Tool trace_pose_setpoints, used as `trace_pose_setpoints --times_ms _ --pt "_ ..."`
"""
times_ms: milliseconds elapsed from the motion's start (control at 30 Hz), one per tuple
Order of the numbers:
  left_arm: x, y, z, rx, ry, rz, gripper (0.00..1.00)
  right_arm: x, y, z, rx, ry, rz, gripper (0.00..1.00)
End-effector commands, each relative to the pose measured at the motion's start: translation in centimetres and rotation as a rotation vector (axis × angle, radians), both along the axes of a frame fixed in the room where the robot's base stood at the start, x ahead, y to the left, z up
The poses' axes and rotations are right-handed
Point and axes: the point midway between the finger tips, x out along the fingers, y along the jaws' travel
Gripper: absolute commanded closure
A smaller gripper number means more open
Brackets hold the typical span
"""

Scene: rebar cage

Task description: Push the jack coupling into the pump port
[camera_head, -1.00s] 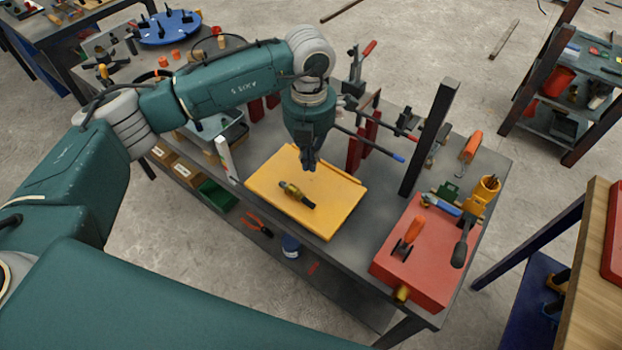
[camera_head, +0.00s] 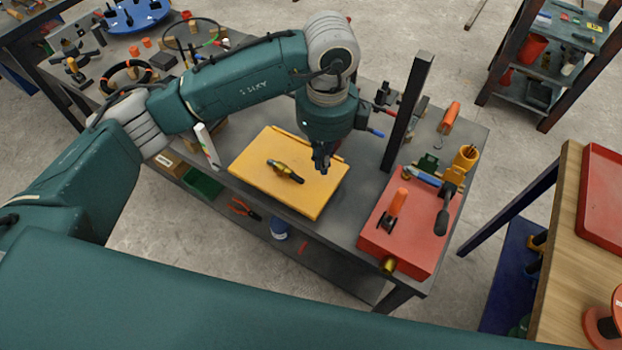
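The jack coupling (camera_head: 284,171), a brass and black fitting, appears to lie on the yellow mat (camera_head: 318,200) on the grey workbench. The red pump (camera_head: 410,225) stands on the bench to the right, with a brass port (camera_head: 388,265) low at its near corner. My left gripper (camera_head: 321,167) points down over the mat's right part, right of the coupling and apart from it in the picture. Its fingers look close together, but they are too small to tell if open or shut. I see nothing held in it. My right gripper is out of view.
A dark upright post (camera_head: 408,112) rises from the bench between mat and pump. An orange-handled tool (camera_head: 449,117) lies behind the pump. A wooden table (camera_head: 560,255) with a red tray stands at right. The bench strip between mat and pump looks clear.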

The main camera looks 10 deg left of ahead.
Motion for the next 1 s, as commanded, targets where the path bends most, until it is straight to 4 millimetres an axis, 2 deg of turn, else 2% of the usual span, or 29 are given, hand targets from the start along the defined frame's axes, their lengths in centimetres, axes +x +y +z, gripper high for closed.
trace_pose_setpoints --times_ms 133,367,467,833,867,1000 --pt "-0.8 -1.0 0.1 -0.004 -0.002 0.167 1.0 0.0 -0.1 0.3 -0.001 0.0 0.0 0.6" --pt "-1.0 -1.2 -0.9 -0.003 0.001 0.231 1.0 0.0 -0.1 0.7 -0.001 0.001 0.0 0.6" --pt "-1.1 -1.2 -2.4 -0.001 0.002 0.228 1.0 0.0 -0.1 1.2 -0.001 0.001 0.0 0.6" --pt "-1.1 -1.2 -10.1 -0.001 0.001 0.228 1.0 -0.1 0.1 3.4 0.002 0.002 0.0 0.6" --pt "-0.6 -0.4 -9.6 -0.001 -0.004 0.231 1.0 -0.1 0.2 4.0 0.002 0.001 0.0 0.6" --pt "0.0 1.5 -9.6 -0.001 -0.002 0.228 1.0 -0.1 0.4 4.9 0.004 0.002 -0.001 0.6"
